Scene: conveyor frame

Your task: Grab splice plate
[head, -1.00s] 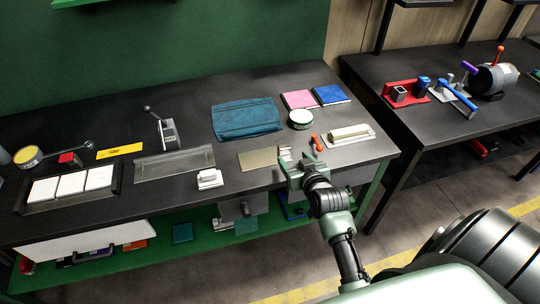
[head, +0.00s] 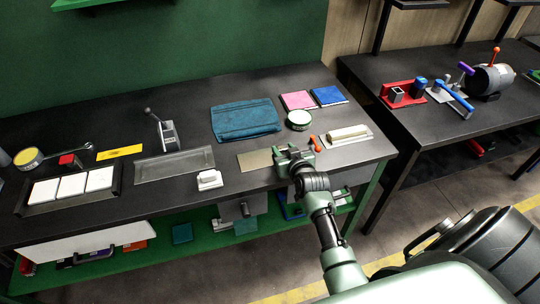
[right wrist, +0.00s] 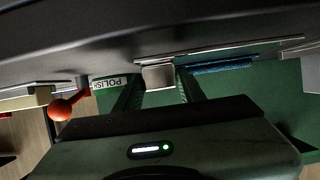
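A flat beige-grey metal plate (head: 256,160), which I take to be the splice plate, lies near the front edge of the dark workbench in the head view. My right gripper (head: 293,153) is just right of the plate, close to the bench top. Its fingers stand apart and it looks empty. In the right wrist view the two dark green fingers (right wrist: 160,92) are spread, with a small grey block-like surface (right wrist: 158,77) showing between them. Whether that surface is part of the plate I cannot tell. My left gripper is not in view.
An orange-handled tool (head: 315,143), a round tin (head: 298,120) and a tray with a pale bar (head: 347,136) are close to the right gripper. A white block (head: 209,179) and a long metal channel (head: 174,165) lie to the left. A teal cloth (head: 245,120) lies behind.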

